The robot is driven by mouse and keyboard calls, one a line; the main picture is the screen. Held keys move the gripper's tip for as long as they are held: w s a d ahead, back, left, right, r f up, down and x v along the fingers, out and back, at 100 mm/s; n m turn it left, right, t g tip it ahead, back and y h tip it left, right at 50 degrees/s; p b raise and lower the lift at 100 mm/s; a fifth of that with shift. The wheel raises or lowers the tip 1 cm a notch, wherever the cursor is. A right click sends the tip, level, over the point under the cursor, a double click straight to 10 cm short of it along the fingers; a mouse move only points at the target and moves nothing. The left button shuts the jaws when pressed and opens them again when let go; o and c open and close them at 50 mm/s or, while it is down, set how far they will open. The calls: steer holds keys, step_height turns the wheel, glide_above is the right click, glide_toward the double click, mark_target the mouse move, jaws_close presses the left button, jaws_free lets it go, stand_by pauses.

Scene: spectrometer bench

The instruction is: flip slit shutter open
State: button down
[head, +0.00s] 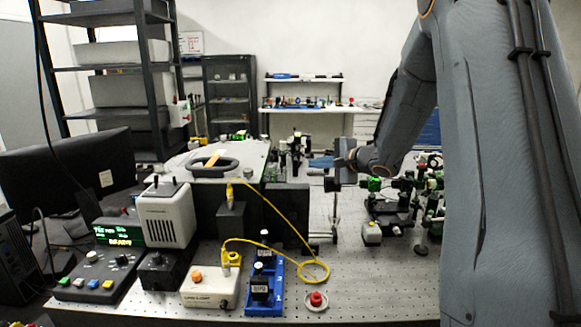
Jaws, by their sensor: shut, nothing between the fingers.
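My gripper (313,162) reaches in from the right over the back of the bench. Its bluish fingers point left and look shut and empty. A dark upright mount (294,152) stands just left of the fingertips; I cannot tell whether they touch it. The large light-grey housing (250,158), with a black ring handle (214,166) on top, is further left. I cannot make out the slit shutter for certain; it is too small or hidden around the gripper and housing.
The perforated bench (365,275) has free room at front right. Optics mounts (388,205) crowd the right. A yellow cable (300,237) loops near a blue rack (265,290) and a red button (316,299). A monitor (75,170) and control boxes (100,283) stand left.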

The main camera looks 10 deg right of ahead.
mark_target(282, 167)
stand_by(0.3)
steer(key=w+a+f+p, duration=0.2)
steer(key=w+a+p, duration=0.1)
steer(key=w+a, duration=0.3)
steer(key=shift+a, duration=0.45)
steer(key=shift+a, duration=0.2)
stand_by(0.5)
steer(key=shift+d+t, duration=0.15)
steer(key=shift+t, duration=0.25)
